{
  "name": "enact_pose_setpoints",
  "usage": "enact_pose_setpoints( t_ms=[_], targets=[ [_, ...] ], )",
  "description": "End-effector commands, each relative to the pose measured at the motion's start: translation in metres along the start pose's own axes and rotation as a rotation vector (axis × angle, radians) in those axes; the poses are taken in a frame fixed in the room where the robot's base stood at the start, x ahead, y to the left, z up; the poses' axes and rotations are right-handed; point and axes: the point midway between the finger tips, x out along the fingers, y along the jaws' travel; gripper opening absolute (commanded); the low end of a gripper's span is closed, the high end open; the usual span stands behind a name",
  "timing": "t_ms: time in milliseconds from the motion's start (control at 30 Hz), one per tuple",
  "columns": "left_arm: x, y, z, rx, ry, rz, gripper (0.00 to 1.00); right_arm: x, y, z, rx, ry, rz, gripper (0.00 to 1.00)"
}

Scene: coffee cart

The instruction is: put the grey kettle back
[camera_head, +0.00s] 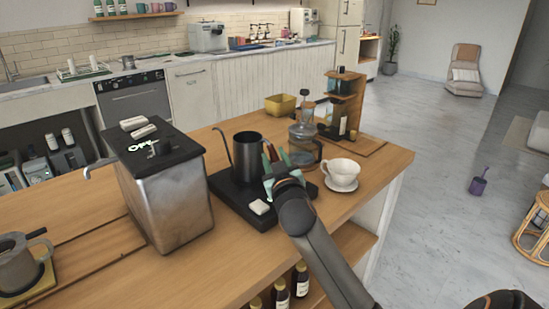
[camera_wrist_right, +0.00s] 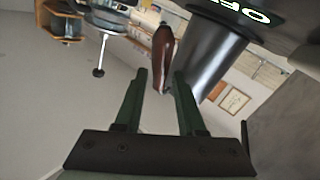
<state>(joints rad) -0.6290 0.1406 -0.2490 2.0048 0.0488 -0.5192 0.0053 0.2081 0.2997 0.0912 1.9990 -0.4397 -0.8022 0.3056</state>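The grey kettle (camera_head: 248,156) is dark, with a thin curved spout on its left side. It appears to stand upright on a black flat base (camera_head: 228,193) on the wooden counter. My right gripper (camera_head: 267,161) is at the kettle's right side, where the handle is, and partly hides it. In the right wrist view the kettle body (camera_wrist_right: 208,58) shows beside its brown handle (camera_wrist_right: 163,48). The green fingers of the right gripper (camera_wrist_right: 160,76) are apart, with the handle between or just beyond their tips and gaps on both sides. My left gripper is out of view.
A glass press (camera_head: 302,145) and a white cup on a saucer (camera_head: 341,174) stand close to the right gripper. A metal machine (camera_head: 172,200) is left of the base. A wooden shelf (camera_head: 347,100) and yellow bowl (camera_head: 280,105) are behind. Bare counter lies in front.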

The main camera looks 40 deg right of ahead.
Motion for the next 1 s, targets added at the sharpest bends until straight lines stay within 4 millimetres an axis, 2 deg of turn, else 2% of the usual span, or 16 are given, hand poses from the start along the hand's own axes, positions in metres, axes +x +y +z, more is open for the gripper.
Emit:
enact_pose_setpoints(
  t_ms=[33,133,467,667,1000],
  targets=[
    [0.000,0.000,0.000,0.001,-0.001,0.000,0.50,0.000,0.000,0.000,0.000,0.000,0.000,0.46],
    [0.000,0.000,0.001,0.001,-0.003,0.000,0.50,0.000,0.000,0.000,0.000,0.000,0.000,0.56],
    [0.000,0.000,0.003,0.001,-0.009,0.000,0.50,-0.002,0.001,-0.003,0.000,0.000,-0.001,0.56],
    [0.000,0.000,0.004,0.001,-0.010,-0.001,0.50,-0.031,0.000,-0.002,0.003,-0.001,-0.002,0.56],
    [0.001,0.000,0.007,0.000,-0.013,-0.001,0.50,-0.097,0.001,-0.002,0.002,-0.002,-0.001,0.56]
  ],
)
